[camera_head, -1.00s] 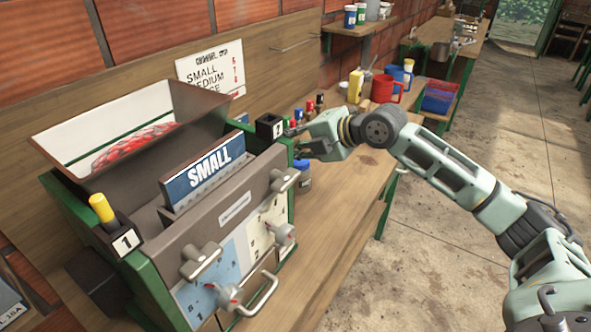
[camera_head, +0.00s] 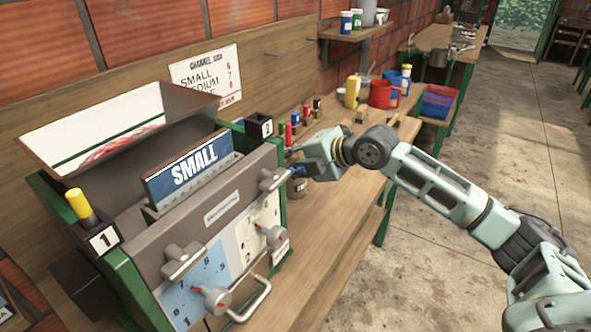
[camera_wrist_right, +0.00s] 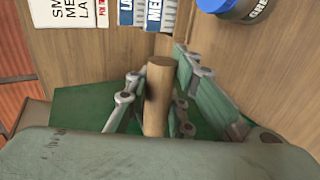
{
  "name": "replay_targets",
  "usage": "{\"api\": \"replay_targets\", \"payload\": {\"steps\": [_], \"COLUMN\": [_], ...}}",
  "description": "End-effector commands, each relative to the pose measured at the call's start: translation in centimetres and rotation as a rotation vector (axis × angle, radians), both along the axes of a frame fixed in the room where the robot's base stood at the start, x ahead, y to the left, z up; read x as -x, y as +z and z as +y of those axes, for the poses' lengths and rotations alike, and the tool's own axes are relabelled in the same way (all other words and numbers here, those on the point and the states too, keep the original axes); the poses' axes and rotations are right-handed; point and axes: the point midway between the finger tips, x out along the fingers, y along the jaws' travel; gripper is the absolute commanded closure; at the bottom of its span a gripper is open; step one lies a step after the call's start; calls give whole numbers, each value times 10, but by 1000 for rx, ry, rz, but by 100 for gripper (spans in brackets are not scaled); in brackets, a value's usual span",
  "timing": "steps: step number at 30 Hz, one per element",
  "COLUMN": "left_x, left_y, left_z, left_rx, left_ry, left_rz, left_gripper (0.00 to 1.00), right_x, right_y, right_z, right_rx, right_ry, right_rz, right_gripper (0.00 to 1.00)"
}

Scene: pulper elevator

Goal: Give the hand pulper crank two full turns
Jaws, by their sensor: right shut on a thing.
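The rest of the crank is hidden in both views. My left gripper is not in view.
The pulper's front has grey knobs (camera_head: 217,300) and bar handles (camera_head: 250,300). A dark jar (camera_head: 297,187) stands close below my right gripper. The bench's right part (camera_head: 345,215) is clear.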

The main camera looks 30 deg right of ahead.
Motion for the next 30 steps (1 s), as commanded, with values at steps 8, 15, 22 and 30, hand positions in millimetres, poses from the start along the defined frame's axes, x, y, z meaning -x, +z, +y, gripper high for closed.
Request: {"api": "replay_targets", "payload": {"steps": [8, 15, 22, 30], "left_x": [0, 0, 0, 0], "left_y": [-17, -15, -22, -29], "left_z": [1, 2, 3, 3], "left_rx": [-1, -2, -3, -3], "left_ry": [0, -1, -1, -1], "left_rz": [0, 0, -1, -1], "left_gripper": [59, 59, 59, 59], "right_x": [-3, -3, -7, -13], "right_y": [-35, -34, -46, -62], "right_z": [14, 15, 19, 22], "right_rx": [-8, -9, -12, -11], "right_ry": [10, 12, 14, 14], "right_rz": [4, 2, 1, 1], "right_gripper": [100, 100, 100, 100]}}
